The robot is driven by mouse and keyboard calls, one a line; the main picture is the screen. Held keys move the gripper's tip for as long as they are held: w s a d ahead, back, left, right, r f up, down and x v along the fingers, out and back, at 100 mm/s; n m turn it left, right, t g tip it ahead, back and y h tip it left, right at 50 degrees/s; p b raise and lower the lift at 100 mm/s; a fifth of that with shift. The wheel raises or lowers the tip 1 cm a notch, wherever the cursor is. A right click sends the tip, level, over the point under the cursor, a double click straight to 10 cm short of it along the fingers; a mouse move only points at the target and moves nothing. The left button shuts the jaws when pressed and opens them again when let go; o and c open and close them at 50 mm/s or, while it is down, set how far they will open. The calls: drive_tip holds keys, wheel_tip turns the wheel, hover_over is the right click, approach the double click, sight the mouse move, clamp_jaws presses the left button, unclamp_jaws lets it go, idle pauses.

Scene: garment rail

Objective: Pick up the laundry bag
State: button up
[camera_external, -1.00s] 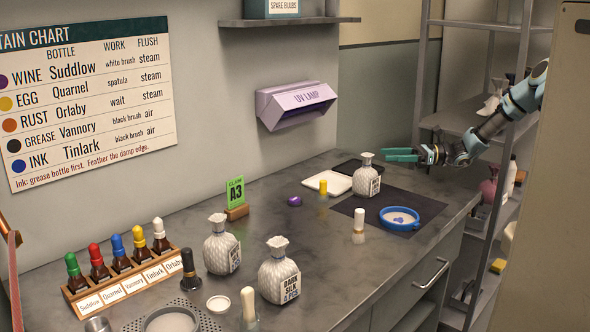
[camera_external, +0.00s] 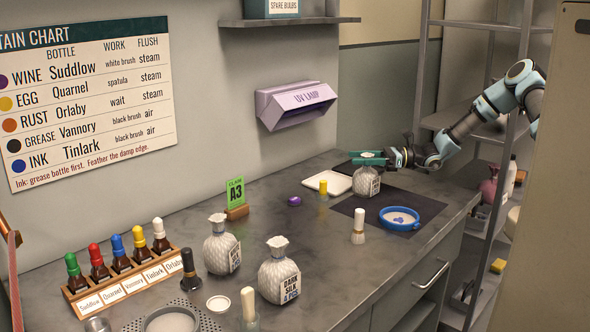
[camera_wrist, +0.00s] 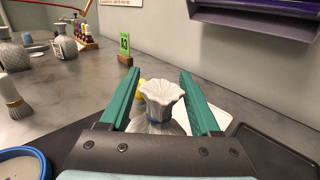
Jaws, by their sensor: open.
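In the wrist view the frilled top of the bag (camera_wrist: 161,100) lies between the two green fingers of my gripper (camera_wrist: 158,80), with a gap on each side. The gripper is open and not holding the bag. The lower part of the bag is hidden behind the gripper body in the wrist view.
Two similar white bags (camera_external: 222,250) (camera_external: 279,275) stand at the front of the counter. A blue-rimmed dish (camera_external: 399,219) and a white brush (camera_external: 359,228) are near the bag. The UV lamp (camera_external: 297,103) is on the wall.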

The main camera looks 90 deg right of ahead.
drive_tip(key=shift+w, duration=0.45)
drive_tip(key=shift+f, duration=0.1)
clamp_jaws()
idle(1.0)
